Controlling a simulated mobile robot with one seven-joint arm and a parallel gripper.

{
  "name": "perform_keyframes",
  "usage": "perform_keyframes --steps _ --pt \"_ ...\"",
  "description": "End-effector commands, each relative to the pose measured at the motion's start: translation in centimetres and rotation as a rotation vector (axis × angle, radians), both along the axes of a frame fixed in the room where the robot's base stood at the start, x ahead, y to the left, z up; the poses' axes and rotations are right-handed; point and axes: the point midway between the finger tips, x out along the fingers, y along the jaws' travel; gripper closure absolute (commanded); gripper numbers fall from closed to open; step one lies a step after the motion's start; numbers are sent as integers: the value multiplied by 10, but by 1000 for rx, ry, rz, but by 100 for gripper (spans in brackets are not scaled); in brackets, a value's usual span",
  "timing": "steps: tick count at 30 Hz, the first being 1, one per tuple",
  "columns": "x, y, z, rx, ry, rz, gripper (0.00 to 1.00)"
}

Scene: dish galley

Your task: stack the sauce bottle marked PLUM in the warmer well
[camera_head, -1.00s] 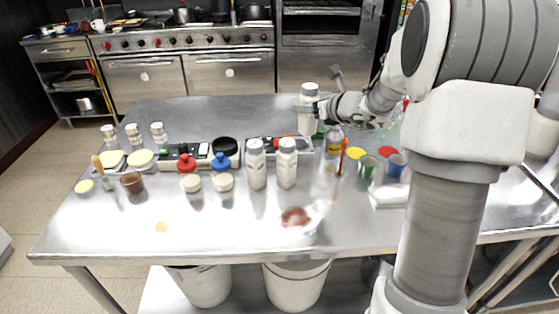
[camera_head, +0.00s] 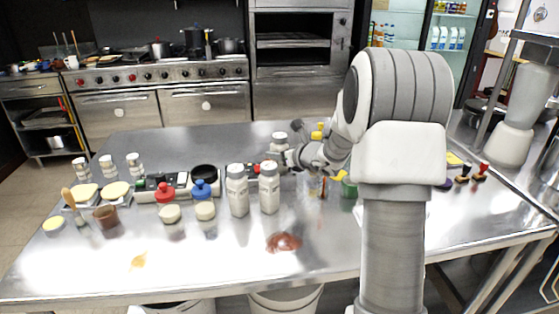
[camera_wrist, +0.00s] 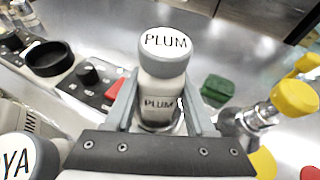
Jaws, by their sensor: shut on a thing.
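The white PLUM bottle (camera_wrist: 160,82) with a grey-banded cap stands upright between the two fingers of my gripper (camera_wrist: 158,108), which is shut on it. In the head view the bottle (camera_head: 278,140) shows behind two other white bottles, with my gripper (camera_head: 290,157) at its right side. The warmer's panel (camera_wrist: 90,82), with a black knob and a red switch, lies just left of the bottle in the wrist view.
Two white bottles (camera_head: 237,190) (camera_head: 269,187) stand in front; one lid, ending in "YA" (camera_wrist: 14,160), shows close to my gripper. A black ring (camera_wrist: 50,58) lies left. A yellow-topped metal item (camera_wrist: 294,98) and a green block (camera_wrist: 217,90) are right.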

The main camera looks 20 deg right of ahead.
Motion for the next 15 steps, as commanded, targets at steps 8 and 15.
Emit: perform_keyframes --steps 8,15 --pt "0 0 -8 -1 -2 1 100" --pt "0 0 -13 -1 -3 1 100"
